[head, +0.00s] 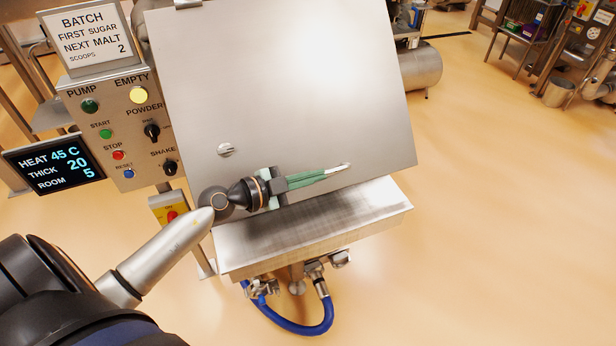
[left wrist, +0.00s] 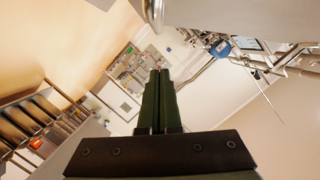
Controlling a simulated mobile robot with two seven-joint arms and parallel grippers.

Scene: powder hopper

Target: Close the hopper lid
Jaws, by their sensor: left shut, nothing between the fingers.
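The hopper lid (head: 290,70) is a large flat steel plate with a round slotted fitting near its lower left. It stands raised and tilted over the steel hopper body (head: 310,232), whose sloping front shows below it; the exact lid angle is hard to tell. My left gripper (head: 325,174) is shut and empty, its green fingers pointing right across the lid's lower part. A small pale, bright piece shows at the fingertips; I cannot tell whether they touch the lid. The shut fingers also show in the left wrist view (left wrist: 160,75). My right gripper is out of view.
A control panel (head: 143,172) with buttons and a batch sign (head: 88,32) stands left of the lid. A dark display (head: 55,162) is below it. A blue hose (head: 300,331) hangs under the hopper. Open floor (head: 500,200) lies to the right.

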